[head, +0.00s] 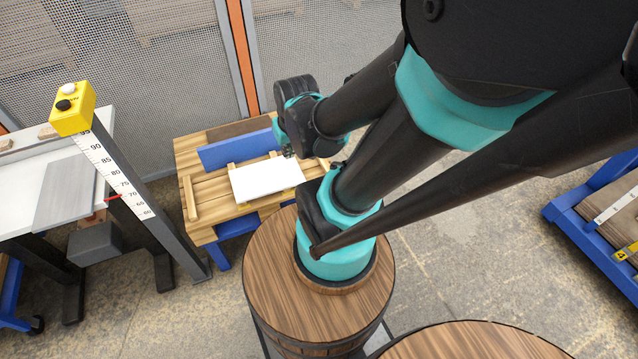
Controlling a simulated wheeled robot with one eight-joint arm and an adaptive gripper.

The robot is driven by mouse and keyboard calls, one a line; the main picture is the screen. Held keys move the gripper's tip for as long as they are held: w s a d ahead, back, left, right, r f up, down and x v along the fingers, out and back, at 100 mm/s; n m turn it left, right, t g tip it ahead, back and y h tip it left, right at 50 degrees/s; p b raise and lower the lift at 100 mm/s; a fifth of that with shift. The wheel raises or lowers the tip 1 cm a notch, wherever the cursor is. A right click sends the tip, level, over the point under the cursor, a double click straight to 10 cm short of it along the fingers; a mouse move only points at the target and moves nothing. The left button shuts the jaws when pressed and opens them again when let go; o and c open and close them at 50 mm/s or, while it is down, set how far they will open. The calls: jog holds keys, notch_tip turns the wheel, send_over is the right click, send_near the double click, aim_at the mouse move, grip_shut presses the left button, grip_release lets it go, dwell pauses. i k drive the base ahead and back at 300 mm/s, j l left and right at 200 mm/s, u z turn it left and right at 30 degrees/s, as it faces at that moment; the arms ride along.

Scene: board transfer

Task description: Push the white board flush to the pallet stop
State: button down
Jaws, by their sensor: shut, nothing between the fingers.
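The white board (266,181) lies flat on the wooden pallet (208,234), resting on thin wooden strips. A blue upright plank (237,150), which looks like the pallet stop, stands toward the back of the pallet. A strip of bare wood shows between the board's back edge and the blue plank, so they are apart. My gripper (289,153) is shut and empty, near the board's back right corner and the right end of the blue plank. My arm partly hides it, and I cannot tell whether it touches the board.
A wooden block (190,198) lies at the pallet's left edge. A grey table (45,190) and a post with a scale and yellow button box (72,108) stand left. A mesh fence (180,75) runs behind. A blue-framed cart (590,215) stands right, with open floor before it.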

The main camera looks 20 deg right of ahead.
aim_at(257, 181)
jog(key=j+z, duration=0.2)
jog(key=z, duration=0.25)
jog(key=j+z, duration=0.2)
jog(key=z, duration=0.2)
jog(key=k+j+z, duration=0.1)
jog(key=z, duration=0.35)
jog(key=k+j+z, duration=0.1)
jog(key=z, duration=0.35)
jog(key=k+j+z, duration=0.55)
jog(key=k, duration=0.25)
jog(key=k+j, duration=0.2)
